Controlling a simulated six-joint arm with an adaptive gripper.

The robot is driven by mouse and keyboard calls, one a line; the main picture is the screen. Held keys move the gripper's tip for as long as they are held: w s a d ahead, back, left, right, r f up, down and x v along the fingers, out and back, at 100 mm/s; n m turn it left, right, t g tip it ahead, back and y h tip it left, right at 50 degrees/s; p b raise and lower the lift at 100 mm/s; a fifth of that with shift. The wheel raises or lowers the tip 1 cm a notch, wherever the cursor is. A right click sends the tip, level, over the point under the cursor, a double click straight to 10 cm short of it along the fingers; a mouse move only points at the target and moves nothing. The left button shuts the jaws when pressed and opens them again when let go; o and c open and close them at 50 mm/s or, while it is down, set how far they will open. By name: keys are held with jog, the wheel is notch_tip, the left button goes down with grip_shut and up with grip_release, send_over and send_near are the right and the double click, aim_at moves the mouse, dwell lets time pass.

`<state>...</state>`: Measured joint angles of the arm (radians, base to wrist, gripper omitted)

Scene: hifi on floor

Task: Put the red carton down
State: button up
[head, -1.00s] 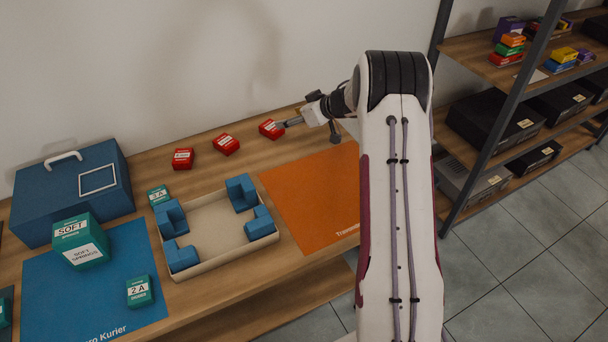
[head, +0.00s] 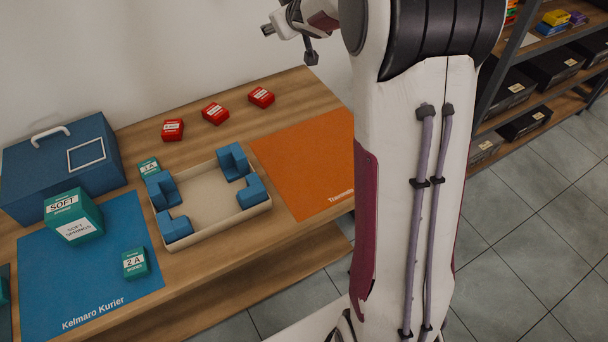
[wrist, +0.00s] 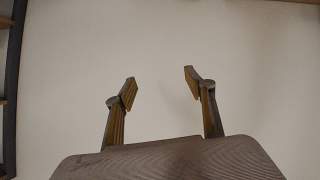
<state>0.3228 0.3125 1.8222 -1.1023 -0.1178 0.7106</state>
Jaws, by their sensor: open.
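Three small red cartons stand in a row along the back of the wooden bench in the head view: a left one (head: 173,130), a middle one (head: 215,113) and a right one (head: 261,97). I cannot tell which one the task means. My gripper (wrist: 159,84) is open and empty in the wrist view, with only the plain wall between and beyond its fingers. In the head view my wrist is raised above the back right of the bench, clear of the cartons; the fingertips are not clearly seen there.
A cream tray (head: 213,232) with blue corner blocks sits mid-bench, between a blue mat (head: 50,290) and an orange mat (head: 310,165). Teal boxes (head: 74,217) and a blue case (head: 105,173) are at the left. A shelf rack (head: 492,95) stands at the right.

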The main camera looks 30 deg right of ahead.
jog(key=s+a+r+m+g+h, duration=0.1)
jog(key=s+a+r, duration=0.2)
jog(key=s, duration=0.6)
jog(key=s+a+r+m+g+h, duration=0.1)
jog(key=s+a+r, duration=0.2)
jog(key=s, duration=0.6)
jog(key=s+a+f+g+y, duration=0.1)
jog(key=s+a+f, duration=0.2)
jog(key=s, duration=0.5)
jog(key=s+a+f+g+y, duration=0.2)
jog(key=s+a, duration=0.4)
jog(key=s, duration=0.3)
jog(key=s+a+f+g+y, duration=0.1)
jog(key=s+a+f, duration=0.3)
jog(key=s, duration=0.5)
jog(key=shift+s+a+n+y, duration=0.15)
jog(key=shift+n+y, duration=0.15)
dwell(3.3)
